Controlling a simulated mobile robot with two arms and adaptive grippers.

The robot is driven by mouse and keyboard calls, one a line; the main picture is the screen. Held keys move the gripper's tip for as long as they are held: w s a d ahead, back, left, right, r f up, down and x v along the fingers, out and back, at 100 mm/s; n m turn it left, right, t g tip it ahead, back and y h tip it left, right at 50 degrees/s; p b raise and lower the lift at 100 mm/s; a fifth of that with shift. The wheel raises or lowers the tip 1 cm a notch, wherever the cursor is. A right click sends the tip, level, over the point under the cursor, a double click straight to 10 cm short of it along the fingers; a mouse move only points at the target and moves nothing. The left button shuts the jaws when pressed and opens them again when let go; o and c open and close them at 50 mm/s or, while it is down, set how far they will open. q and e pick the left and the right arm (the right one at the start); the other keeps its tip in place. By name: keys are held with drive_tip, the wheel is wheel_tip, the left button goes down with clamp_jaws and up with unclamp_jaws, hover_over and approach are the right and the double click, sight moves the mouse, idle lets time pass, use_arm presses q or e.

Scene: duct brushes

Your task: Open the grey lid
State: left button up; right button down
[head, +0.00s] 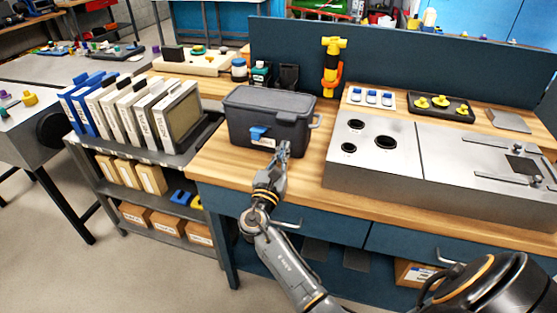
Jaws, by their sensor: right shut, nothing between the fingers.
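A dark grey box (264,137) stands on the wooden workbench near its left end. Its grey lid (270,101) lies flat on top and looks closed. A blue latch (259,132) shows on the front face. My right gripper (284,150) is at the right part of the box's front, just right of the latch. It is shut and empty; whether it touches the box I cannot tell. It hides a little of the front's lower right. My left gripper is not in view.
A metal panel with round holes (440,165) lies right of the box. A yellow and black tool (332,66) stands behind it. A rack of upright filters (135,112) is on the left. Bare wood (310,170) shows between box and panel.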

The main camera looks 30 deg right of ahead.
sight(291, 129)
drive_tip(key=shift+w+d+r+p, duration=0.5)
drive_tip(key=shift+w+d+r, duration=0.45)
drive_tip(key=shift+d, duration=0.2)
wheel_tip(291, 129, up, 2)
drive_tip(key=shift+s+a+p, duration=0.1)
drive_tip(key=shift+p, duration=0.45)
drive_tip(key=shift+r, duration=0.4)
drive_tip(key=shift+f, duration=0.1)
